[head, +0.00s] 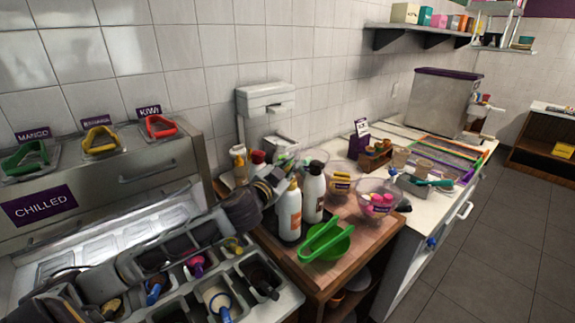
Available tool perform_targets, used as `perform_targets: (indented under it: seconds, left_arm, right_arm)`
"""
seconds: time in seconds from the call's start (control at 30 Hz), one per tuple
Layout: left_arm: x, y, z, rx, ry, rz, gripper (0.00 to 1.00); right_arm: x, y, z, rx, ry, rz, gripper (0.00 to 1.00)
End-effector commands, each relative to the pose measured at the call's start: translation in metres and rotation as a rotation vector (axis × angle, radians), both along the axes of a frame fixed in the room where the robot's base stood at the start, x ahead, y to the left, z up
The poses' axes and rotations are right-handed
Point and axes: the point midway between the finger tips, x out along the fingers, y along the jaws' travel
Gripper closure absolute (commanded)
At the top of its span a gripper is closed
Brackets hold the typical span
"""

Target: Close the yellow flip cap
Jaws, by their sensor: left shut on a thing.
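A white squeeze bottle (289,214) with an orange label stands upright on the wooden counter top. The yellow flip cap (293,184) is on its top; it is too small to tell whether its lid is up or down. My left gripper (278,180) reaches in from the left over the topping bins. Its fingers are shut at the upper part of this bottle, beside the cap, and their exact contact is partly hidden. My right gripper is not in view.
A dark-topped white bottle (314,194) stands close on the right. Clear bowls with yellow items (341,183) and pink items (379,203) stand further right. Topping bins (172,258) lie below my left arm.

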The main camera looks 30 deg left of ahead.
Motion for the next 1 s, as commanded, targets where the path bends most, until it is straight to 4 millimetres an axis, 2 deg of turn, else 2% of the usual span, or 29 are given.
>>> perform_targets:
  seconds: [0.5,0.53,0.67,1.0]
  left_arm:
    - [0.0000,-0.0009,-0.0008,0.020,0.000,0.000,1.00]
    - [0.0000,-0.0009,-0.0008,0.020,0.000,0.000,0.82]
    - [0.0000,-0.0009,-0.0008,0.019,0.000,0.000,0.66]
    - [-0.0001,-0.0009,-0.0007,0.019,0.000,0.000,0.64]
  right_arm:
    - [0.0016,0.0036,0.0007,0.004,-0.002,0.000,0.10]
    - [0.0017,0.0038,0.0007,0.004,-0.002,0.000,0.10]
    - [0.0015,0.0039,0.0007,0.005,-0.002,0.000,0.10]
    - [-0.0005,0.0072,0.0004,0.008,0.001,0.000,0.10]
